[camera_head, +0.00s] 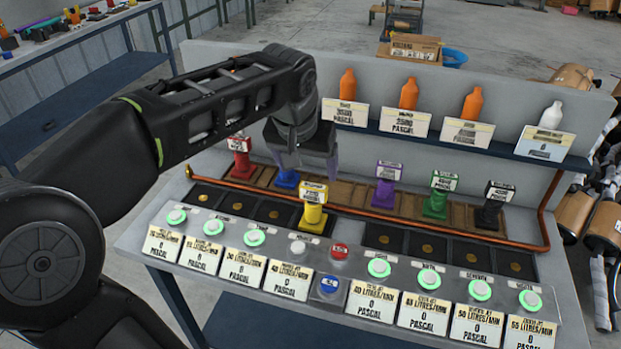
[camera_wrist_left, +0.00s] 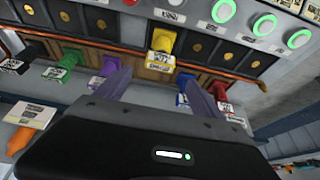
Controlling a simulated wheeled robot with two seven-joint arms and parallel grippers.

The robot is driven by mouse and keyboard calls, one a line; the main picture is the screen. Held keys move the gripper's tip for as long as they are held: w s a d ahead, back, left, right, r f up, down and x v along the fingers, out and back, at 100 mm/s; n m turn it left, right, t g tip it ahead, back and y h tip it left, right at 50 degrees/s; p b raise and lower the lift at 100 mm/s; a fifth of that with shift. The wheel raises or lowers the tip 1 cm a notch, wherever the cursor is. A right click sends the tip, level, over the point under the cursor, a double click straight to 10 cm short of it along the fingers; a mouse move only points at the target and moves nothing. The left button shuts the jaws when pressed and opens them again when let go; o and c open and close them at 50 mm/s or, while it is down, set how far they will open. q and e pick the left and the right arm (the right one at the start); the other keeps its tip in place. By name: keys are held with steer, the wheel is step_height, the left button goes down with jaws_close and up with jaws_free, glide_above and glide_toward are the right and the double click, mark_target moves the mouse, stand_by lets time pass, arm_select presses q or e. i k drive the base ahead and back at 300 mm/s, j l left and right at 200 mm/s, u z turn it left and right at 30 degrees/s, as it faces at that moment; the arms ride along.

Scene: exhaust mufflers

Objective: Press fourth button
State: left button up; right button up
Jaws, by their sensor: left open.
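The fourth button (camera_head: 297,248) is a pale, unlit round button on the sloped front panel, just left of a red button. It also shows at the top edge of the left wrist view (camera_wrist_left: 172,2). A yellow valve-like piece (camera_head: 313,215) stands upright on the pad behind it and shows in the left wrist view (camera_wrist_left: 163,42). My left gripper (camera_head: 309,168) is open and empty above the rear row, behind the yellow piece. Its two purple-grey fingers (camera_wrist_left: 157,85) are apart, with the yellow piece beyond them in the wrist view. My right gripper is not in view.
Green-lit buttons (camera_head: 254,237) (camera_head: 378,268) line both sides of the panel. A red button (camera_head: 339,251) and a blue button (camera_head: 328,285) sit mid-panel. Purple (camera_head: 385,190), green (camera_head: 436,203) and black (camera_head: 492,213) pieces stand behind a copper pipe (camera_head: 430,226). Bottles stand on the shelf (camera_head: 465,139).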

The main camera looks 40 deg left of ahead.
mark_target(298, 247)
steer(key=u, duration=1.35)
